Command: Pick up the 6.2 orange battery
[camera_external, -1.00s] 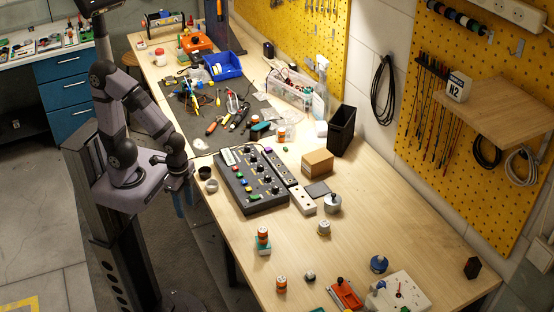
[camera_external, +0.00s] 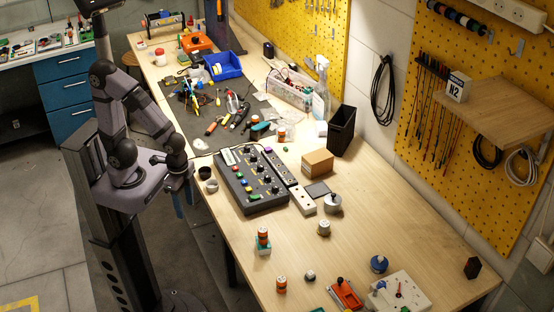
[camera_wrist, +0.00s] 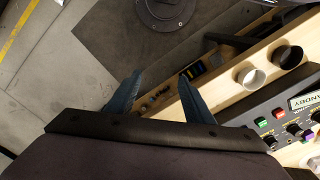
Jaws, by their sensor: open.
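Several orange battery-like cylinders stand on the bench in the external view. One orange cylinder (camera_external: 263,234) is upright on a small teal-and-white base. Another orange cylinder (camera_external: 281,284) stands at the near edge. A third orange cylinder (camera_external: 282,134) is farther back by the tools. Their labels are too small to read, so I cannot tell which is 6.2. My gripper (camera_external: 183,203) hangs off the bench's left edge, away from all of them. Its blue fingers also show in the wrist view (camera_wrist: 157,98), spread apart with nothing between them. No orange cylinder is in the wrist view.
A dark control box (camera_external: 250,180) with knobs is right of my gripper. Two small cups (camera_external: 207,180) stand at the bench edge. A cardboard box (camera_external: 317,162), black bin (camera_external: 341,130) and white plate (camera_external: 404,293) are farther right.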

